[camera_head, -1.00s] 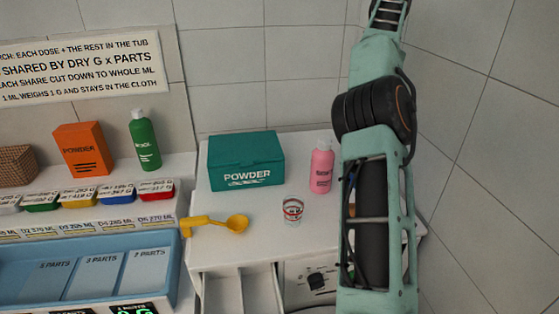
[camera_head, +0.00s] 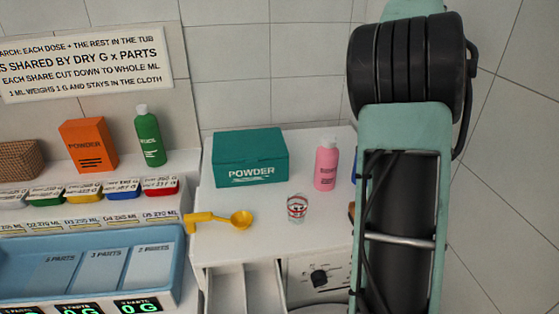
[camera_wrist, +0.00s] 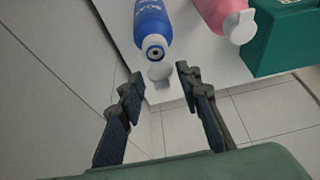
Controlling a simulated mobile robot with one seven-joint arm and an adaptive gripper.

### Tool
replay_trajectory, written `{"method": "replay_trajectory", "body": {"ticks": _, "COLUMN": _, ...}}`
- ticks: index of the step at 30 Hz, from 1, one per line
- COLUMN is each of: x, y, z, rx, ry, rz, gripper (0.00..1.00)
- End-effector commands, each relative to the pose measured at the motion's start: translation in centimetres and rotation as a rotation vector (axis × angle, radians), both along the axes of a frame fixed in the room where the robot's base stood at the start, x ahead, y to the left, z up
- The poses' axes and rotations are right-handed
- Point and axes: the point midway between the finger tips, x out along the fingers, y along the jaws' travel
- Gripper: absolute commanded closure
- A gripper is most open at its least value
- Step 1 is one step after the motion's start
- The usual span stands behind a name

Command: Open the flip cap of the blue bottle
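The blue bottle (camera_wrist: 152,22) is at the top of the wrist view. Its spout with a dark hole shows, and a round white lid (camera_wrist: 160,71) stands off to one side of it, so the flip cap looks open. In the head view, only a sliver of the blue bottle (camera_head: 356,163) shows behind my arm. My gripper (camera_wrist: 158,74) is open, its two fingers apart with nothing held between them. The lid appears between the fingertips in the picture; I cannot tell whether either finger touches it. The head view does not show my gripper.
A pink bottle (camera_head: 326,164) stands left of the blue one, by a teal powder box (camera_head: 250,158). A small glass (camera_head: 297,208) and a yellow scoop (camera_head: 225,219) are on the white counter (camera_head: 262,240). Tiled walls close in the right side.

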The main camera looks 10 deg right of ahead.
Motion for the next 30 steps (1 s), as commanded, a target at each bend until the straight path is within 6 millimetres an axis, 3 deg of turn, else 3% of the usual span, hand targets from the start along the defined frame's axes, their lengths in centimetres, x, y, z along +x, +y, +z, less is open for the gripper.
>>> {"method": "replay_trajectory", "body": {"ticks": 30, "x": -2.8, "y": 0.1, "z": -1.7, "rx": -0.023, "ry": -0.454, "rz": -0.005, "gripper": 0.68}}
